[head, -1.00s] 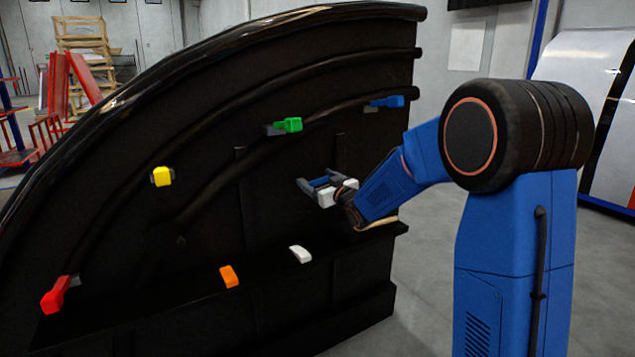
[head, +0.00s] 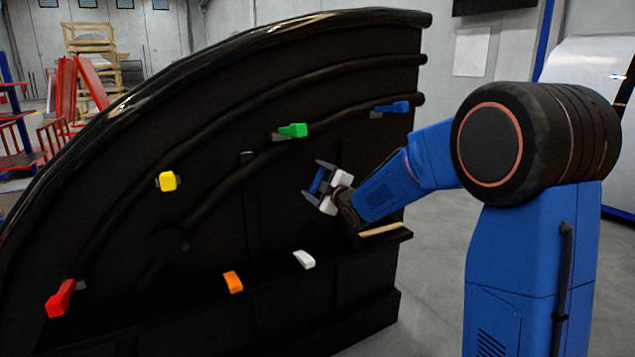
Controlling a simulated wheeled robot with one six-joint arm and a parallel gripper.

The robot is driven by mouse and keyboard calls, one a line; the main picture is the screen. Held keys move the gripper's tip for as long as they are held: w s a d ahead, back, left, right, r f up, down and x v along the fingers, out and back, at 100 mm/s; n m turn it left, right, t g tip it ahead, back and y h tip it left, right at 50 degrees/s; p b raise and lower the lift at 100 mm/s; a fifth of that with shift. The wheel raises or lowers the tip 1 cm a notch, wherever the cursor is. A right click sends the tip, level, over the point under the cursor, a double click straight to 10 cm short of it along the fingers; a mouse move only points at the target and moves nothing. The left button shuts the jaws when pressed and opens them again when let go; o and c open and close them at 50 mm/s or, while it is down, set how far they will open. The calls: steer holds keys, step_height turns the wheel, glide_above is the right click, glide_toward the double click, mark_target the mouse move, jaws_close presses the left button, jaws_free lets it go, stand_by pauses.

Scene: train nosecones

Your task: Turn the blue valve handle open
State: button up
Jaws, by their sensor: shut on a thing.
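My gripper (head: 316,183) is at the middle right of the black curved panel (head: 215,225), low on its face.
Green (head: 293,130), yellow (head: 167,181) and red (head: 60,298) handles stick out of the panel. Orange (head: 233,282) and white (head: 304,259) ones sit along the lower ledge. A pale strip (head: 381,230) lies on the ledge below my arm. Grey floor is open at right.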

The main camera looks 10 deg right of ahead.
steer(key=n, duration=0.2)
steer(key=a+n, duration=0.1)
steer(key=n, duration=0.2)
steer(key=shift+s+a+r+n, duration=0.1)
steer(key=shift+s+a+n, duration=0.2)
steer(key=shift+a, duration=0.1)
stand_by(0.4)
steer(key=o, duration=1.5)
steer(key=shift+s, duration=0.15)
steer(key=v, duration=1.7)
steer(key=shift+s, duration=0.1)
